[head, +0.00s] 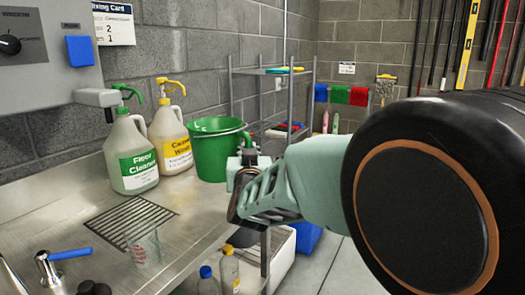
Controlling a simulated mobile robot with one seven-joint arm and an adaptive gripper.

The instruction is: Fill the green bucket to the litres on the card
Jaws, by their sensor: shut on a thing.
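The green bucket (212,153) stands upright at the right end of the steel counter, its dark handle lying across the rim. Whatever is inside it cannot be made out. The exact contact is hidden by the fingers. The card (114,24) hangs on the wall at the top left. A 2 and a 1 are readable on it; its small print is too blurred. A clear measuring cup (146,249) with red marks stands by the drain grate.
A Floor Cleaner jug (135,166) and a yellow-labelled jug (174,150) with pumps stand left of the bucket. A blue-handled tap (58,262) is at front left. Small bottles (229,268) stand at the front. A wire shelf (270,72) is behind.

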